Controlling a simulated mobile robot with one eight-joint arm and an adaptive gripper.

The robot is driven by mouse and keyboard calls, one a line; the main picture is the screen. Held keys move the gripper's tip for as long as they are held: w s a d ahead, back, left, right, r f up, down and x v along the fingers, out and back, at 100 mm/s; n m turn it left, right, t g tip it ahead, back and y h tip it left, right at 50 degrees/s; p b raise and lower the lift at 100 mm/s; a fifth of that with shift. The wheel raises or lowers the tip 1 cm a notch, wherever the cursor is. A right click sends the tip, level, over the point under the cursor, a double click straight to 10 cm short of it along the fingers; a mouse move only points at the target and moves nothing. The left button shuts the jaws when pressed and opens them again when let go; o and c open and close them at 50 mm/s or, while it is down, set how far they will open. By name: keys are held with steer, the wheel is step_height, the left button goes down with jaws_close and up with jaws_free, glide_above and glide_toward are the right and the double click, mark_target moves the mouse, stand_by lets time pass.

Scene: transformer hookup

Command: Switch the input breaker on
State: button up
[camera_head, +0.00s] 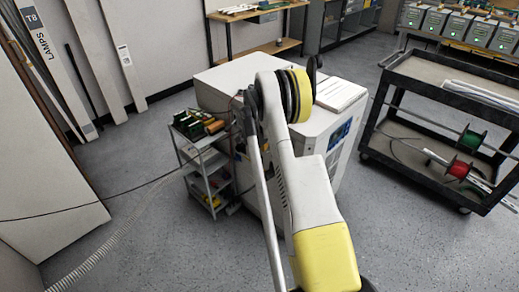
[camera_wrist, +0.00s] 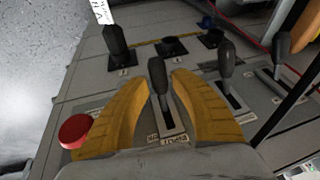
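In the wrist view, my gripper (camera_wrist: 164,76) has its two orange fingers apart, one on each side of a black-knobbed lever (camera_wrist: 158,88). The lever stands in a slotted plate on a grey panel (camera_wrist: 70,105). The left finger is very close to the knob; I cannot tell whether it touches. A label at the foot of the slot is too blurred to read, so I cannot confirm that this lever is the input breaker. In the head view, my arm reaches to the white cabinet (camera_head: 222,84), and my gripper is hidden.
Similar black levers stand at the right (camera_wrist: 227,65), far right (camera_wrist: 281,50) and upper left (camera_wrist: 115,45). A red button (camera_wrist: 74,131) is left of my gripper. A small cart (camera_head: 205,160) stands beside the cabinet; a black cart (camera_head: 425,170) stands at right.

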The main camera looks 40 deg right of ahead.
steer(key=shift+w+d+f, duration=0.1)
steer(key=shift+d+f, duration=0.05)
steer(key=shift+f, duration=0.2)
